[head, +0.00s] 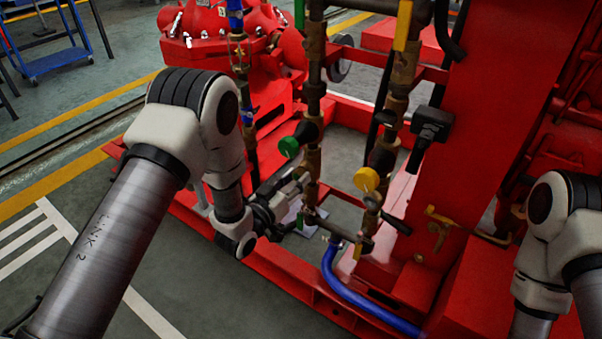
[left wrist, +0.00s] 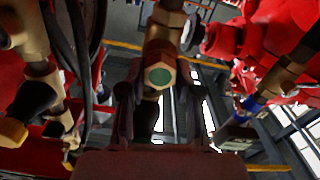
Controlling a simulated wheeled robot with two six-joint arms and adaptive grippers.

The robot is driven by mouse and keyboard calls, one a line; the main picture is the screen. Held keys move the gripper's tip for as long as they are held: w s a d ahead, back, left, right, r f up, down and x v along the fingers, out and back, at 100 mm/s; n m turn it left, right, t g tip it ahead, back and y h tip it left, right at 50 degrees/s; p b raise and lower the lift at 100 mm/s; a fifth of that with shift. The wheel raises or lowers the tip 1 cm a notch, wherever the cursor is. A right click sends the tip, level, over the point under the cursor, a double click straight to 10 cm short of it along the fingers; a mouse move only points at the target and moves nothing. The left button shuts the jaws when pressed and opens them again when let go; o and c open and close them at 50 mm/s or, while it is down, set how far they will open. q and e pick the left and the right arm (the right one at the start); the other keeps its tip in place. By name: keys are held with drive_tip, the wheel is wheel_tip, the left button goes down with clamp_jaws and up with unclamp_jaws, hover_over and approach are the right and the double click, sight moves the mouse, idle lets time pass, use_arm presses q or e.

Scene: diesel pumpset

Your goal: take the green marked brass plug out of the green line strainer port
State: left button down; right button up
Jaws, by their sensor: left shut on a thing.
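The green marked brass plug (left wrist: 160,77) shows in the left wrist view as a brass hexagon with a green face. It sits in line with the brass green line strainer (left wrist: 166,38); I cannot tell whether it is still seated. My left gripper (left wrist: 160,98) has one finger on each side of the plug and is shut on it. In the head view my left gripper (head: 294,192) is at the lower part of the green line (head: 312,160), below the green round handle (head: 289,147). The plug is hidden there. My right gripper is not in view; only part of my right arm shows.
The yellow line with its yellow round handle (head: 367,180) stands close to the right. A blue hose (head: 360,294) runs below. The red base frame (head: 290,285) lies under the pipes. A red pump (head: 225,30) stands behind. Open floor lies at the lower left.

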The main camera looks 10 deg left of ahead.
use_arm(q)
drive_tip(key=n, duration=0.3)
drive_tip(key=shift+n, duration=0.4)
drive_tip(key=shift+n, duration=1)
drive_tip(key=n, duration=0.7)
drive_tip(key=shift+n, duration=0.3)
drive_tip(key=n, duration=0.7)
drive_tip(key=shift+n, duration=0.3)
drive_tip(key=n, duration=0.6)
drive_tip(key=shift+n, duration=0.4)
